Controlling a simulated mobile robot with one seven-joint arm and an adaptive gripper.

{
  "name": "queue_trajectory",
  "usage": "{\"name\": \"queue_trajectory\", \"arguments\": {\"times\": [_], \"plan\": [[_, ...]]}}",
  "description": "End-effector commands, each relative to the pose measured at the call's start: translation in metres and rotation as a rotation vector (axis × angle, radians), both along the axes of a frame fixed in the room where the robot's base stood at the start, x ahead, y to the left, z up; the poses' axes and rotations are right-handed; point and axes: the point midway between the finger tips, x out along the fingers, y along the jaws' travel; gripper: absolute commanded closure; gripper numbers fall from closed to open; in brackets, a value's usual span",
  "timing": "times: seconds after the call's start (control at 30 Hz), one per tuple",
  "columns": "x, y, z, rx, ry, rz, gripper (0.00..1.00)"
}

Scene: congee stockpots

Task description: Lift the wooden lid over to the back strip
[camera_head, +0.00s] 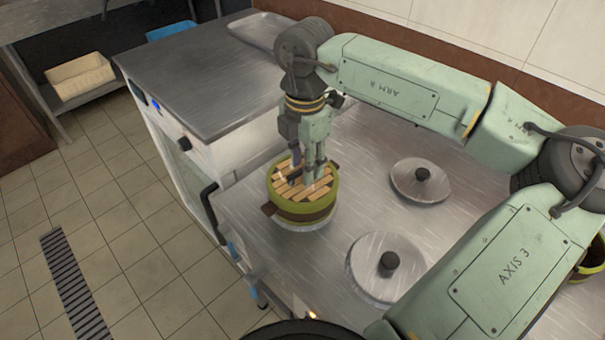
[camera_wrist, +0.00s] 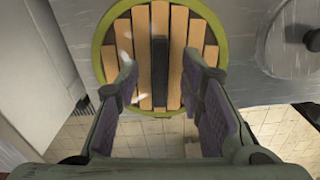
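The wooden lid (camera_head: 290,192) has pale slats and sits inside the green rim of a round pot (camera_head: 303,211) near the counter's left edge. In the wrist view the lid (camera_wrist: 180,40) shows with a dark bar handle (camera_wrist: 159,75) across its middle. My gripper (camera_head: 305,178) points down at the lid from above. In the wrist view its two fingers (camera_wrist: 160,85) are spread apart, one on each side of the handle, with visible gaps. Whether the fingertips touch the slats cannot be told. I cannot tell which surface is the back strip.
Two steel lids with black knobs (camera_head: 420,181) (camera_head: 387,268) lie right of the pot on the steel counter (camera_head: 365,165). Another green-rimmed container (camera_head: 592,258) is partly hidden at the right edge. A metal tray (camera_head: 258,30) lies on the cabinet top (camera_head: 200,80) behind.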

Motion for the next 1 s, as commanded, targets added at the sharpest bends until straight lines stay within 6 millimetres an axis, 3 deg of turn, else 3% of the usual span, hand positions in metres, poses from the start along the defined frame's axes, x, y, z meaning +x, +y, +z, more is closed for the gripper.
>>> {"name": "queue_trajectory", "arguments": {"times": [0.33, 0.83, 1.0], "plan": [[-0.0002, 0.0001, -0.0091, 0.001, -0.001, 0.000, 0.66], [-0.0001, -0.0001, -0.0087, 0.001, -0.001, 0.000, 0.99], [-0.0001, -0.0001, -0.0087, 0.001, -0.001, 0.000, 1.00]]}}
